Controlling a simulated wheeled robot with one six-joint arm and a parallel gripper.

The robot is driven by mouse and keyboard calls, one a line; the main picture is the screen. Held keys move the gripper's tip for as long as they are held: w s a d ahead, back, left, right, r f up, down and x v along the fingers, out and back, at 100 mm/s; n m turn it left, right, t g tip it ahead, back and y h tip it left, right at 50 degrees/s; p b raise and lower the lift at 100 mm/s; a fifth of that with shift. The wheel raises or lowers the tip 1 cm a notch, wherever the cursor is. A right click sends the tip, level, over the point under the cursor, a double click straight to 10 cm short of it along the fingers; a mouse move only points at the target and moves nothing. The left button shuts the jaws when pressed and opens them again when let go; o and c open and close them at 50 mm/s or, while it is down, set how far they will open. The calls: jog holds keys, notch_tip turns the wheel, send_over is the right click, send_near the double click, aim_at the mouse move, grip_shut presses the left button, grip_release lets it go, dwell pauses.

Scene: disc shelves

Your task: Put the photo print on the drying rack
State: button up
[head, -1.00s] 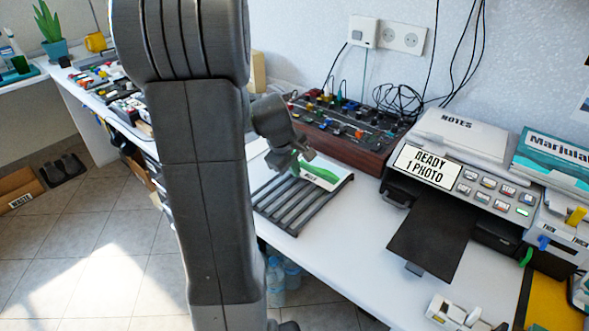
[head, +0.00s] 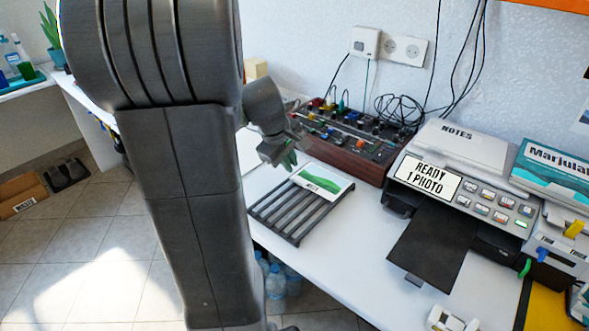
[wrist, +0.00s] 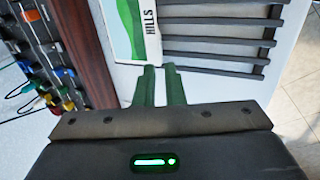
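The photo print (head: 322,181), white with a green hill picture and a "HILLS" label, lies on the far end of the dark slatted drying rack (head: 278,219). In the wrist view the print (wrist: 124,30) is partly cut off by the top edge, with the rack's bars (wrist: 215,44) beside it. My gripper (head: 289,160) is just behind the print in the head view. In the wrist view its two green fingers (wrist: 160,68) stand slightly apart with a narrow empty gap, their tips close to the print's edge. Whether they touch the print is unclear.
A mixer panel with knobs and a wooden side (head: 352,150) stands close behind the rack. A printer (head: 455,190) reading "READY 1 PHOTO" with an empty black tray (head: 432,249) is at right. White desk surface lies clear between rack and tray.

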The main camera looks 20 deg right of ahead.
jog(key=v, duration=0.4)
jog(key=shift+r, duration=0.1)
jog(key=shift+c, duration=0.2)
dwell(1.1)
grip_shut()
